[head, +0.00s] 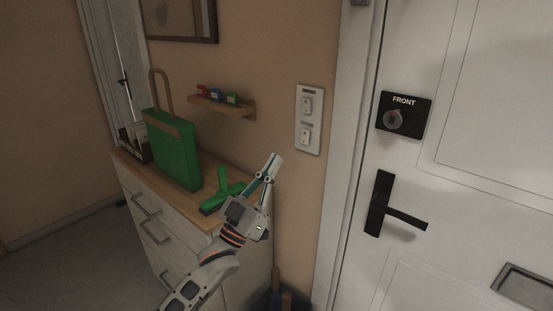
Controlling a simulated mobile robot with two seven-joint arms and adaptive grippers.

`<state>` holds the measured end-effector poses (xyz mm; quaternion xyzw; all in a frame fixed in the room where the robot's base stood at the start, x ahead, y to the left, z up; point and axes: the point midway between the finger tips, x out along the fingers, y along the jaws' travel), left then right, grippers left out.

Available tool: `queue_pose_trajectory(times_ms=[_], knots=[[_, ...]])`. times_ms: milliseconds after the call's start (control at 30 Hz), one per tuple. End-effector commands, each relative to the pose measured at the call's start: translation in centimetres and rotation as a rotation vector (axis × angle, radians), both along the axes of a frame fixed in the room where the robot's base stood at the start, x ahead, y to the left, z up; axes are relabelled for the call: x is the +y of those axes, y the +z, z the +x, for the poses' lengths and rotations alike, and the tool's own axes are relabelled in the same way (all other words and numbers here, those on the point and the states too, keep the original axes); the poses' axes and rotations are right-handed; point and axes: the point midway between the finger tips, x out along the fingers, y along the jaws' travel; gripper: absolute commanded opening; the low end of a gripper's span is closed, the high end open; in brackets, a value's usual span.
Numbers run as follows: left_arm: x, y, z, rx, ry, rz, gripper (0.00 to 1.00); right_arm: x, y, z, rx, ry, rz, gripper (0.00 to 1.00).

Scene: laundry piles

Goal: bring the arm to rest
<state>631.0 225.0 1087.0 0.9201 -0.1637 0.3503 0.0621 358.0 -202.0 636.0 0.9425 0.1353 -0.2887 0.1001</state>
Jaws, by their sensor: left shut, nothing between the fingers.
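My left arm (211,277) comes in from the bottom of the head view and reaches up at the right end of a wooden-topped dresser. My left gripper (277,158) points up and to the right, in front of the tan wall. Its fingers are together, with nothing between them. It is in front of the wall, below and left of a white switch plate (309,119), and holds no object. My right gripper is not in view.
On the dresser (205,224) stand a green bag (173,150) with a brown handle and a green object (222,191) close to my left gripper. A small shelf (222,106) holds little coloured items. A white door (460,150) with a black handle (385,208) fills the right side.

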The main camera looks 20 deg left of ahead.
Motion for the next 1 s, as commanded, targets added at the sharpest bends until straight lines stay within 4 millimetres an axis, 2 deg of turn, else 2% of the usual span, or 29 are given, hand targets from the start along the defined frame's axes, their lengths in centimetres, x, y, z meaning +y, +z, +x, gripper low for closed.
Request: queue_pose_trajectory(times_ms=[400,467,533,567,667,767,800,867,1000], knots=[[0.0,0.0,0.0,0.001,0.0,0.0,0.0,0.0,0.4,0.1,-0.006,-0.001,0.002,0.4],[-0.1,-0.6,0.0,0.015,0.003,0.004,0.0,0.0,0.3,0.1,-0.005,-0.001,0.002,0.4],[-0.3,-2.2,-0.2,0.053,0.011,0.016,0.0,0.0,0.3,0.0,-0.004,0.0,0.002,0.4],[-0.4,-3.3,-0.3,0.08,0.016,0.025,0.0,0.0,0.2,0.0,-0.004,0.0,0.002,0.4],[-1.0,-8.6,-1.2,0.206,0.041,0.068,0.0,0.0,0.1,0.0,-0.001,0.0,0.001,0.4],[-1.6,-15.1,-3.0,0.366,0.068,0.127,0.0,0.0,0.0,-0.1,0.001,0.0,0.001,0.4],[-1.7,-17.8,-4.0,0.432,0.077,0.154,0.0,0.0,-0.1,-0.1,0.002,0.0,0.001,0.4],[-2.0,-21.6,-5.7,0.527,0.089,0.194,0.0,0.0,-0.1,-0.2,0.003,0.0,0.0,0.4],[-2.4,-29.9,-10.7,0.743,0.108,0.288,0.0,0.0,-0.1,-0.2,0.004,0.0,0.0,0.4]])
